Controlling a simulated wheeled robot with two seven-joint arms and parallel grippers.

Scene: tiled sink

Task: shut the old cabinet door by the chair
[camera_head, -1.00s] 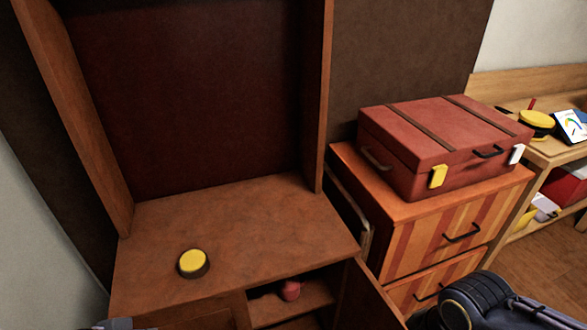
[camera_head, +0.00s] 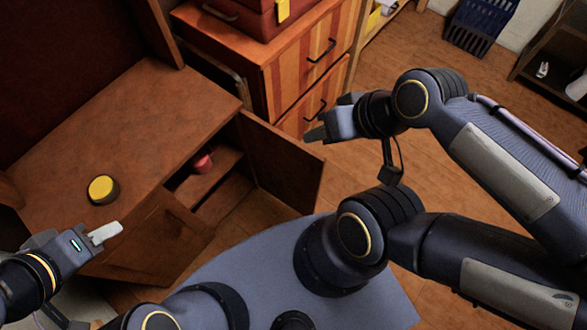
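The wooden cabinet (camera_head: 130,120) stands at the left. Its right door (camera_head: 275,165) is swung wide open, sticking out to the right and showing the shelves inside. The left door panel (camera_head: 160,240) covers the front's left part; whether it is fully shut is unclear. My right gripper (camera_head: 318,134) is beside the open door's upper outer corner, just right of it in the picture; contact and finger opening cannot be told. My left gripper (camera_head: 100,236) is at the lower left, in front of the cabinet top's near edge, its finger opening unclear. No chair is in view.
A yellow-topped round object (camera_head: 103,189) sits on the cabinet top. A small red object (camera_head: 202,163) lies on the inner shelf. A striped drawer unit (camera_head: 285,70) with a red case stands behind the door. Wooden floor (camera_head: 400,45) is clear right of the drawers.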

